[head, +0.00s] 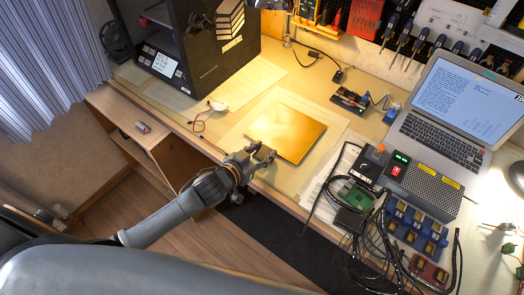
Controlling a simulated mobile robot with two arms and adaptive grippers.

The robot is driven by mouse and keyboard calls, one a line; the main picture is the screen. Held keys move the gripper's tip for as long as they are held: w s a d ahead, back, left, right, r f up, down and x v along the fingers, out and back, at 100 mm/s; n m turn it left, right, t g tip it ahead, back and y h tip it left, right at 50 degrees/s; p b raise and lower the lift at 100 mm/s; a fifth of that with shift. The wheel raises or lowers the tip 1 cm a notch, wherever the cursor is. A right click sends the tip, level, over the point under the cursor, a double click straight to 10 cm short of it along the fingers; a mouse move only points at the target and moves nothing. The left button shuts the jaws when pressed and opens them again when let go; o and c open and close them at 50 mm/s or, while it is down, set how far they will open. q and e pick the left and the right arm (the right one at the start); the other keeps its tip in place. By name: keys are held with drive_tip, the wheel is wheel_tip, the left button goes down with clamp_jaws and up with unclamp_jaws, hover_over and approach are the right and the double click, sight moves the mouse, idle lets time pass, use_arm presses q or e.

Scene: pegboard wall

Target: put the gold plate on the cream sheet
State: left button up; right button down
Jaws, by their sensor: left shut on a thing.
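The gold plate (288,132) is a flat, square, shiny panel over the workbench. A pale cream sheet (336,124) shows around its far and right edges, beneath it. I cannot tell whether the plate lies flat on that sheet or is held slightly above it. My left gripper (262,153) is at the plate's near left edge, shut on it. The fingertips partly cover that edge. My right gripper is not in view.
A dark 3D printer (195,45) stands behind left, with another pale sheet (250,78) beside it. An open laptop (440,140), a power supply (420,180) and tangled cables crowd the right. A wire (203,115) lies left of the plate.

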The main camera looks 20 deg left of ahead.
use_arm(q)
drive_tip(key=o, duration=1.3)
drive_tip(key=shift+f, duration=0.1)
drive_tip(key=shift+c, duration=0.2)
drive_tip(key=v, duration=1.2)
drive_tip(key=s+a+f+g+y, duration=0.1)
drive_tip(key=s+a+f, duration=0.15)
drive_tip(key=f, duration=0.65)
drive_tip(key=s+a+f+n+g+y, duration=0.1)
drive_tip(key=a+f+g+y, duration=0.15)
drive_tip(key=f, duration=0.55)
drive_tip(key=s+a+f+g, duration=0.15)
drive_tip(key=a+f, duration=0.25)
drive_tip(key=f, duration=0.5)
drive_tip(key=s+f+g+y, duration=0.1)
drive_tip(key=s+f+g, duration=0.2)
drive_tip(key=s+f, duration=1.05)
drive_tip(key=s+d+f+g, duration=0.1)
drive_tip(key=s+f+g, duration=0.1)
drive_tip(key=s, duration=0.5)
drive_tip(key=s+d+f+g, duration=0.1)
drive_tip(key=s+d+f, duration=0.1)
drive_tip(key=s+f, duration=0.3)
drive_tip(key=shift+s+d+n+g, duration=0.3)
drive_tip(key=shift+s+g, duration=0.1)
drive_tip(key=shift+s, duration=0.8)
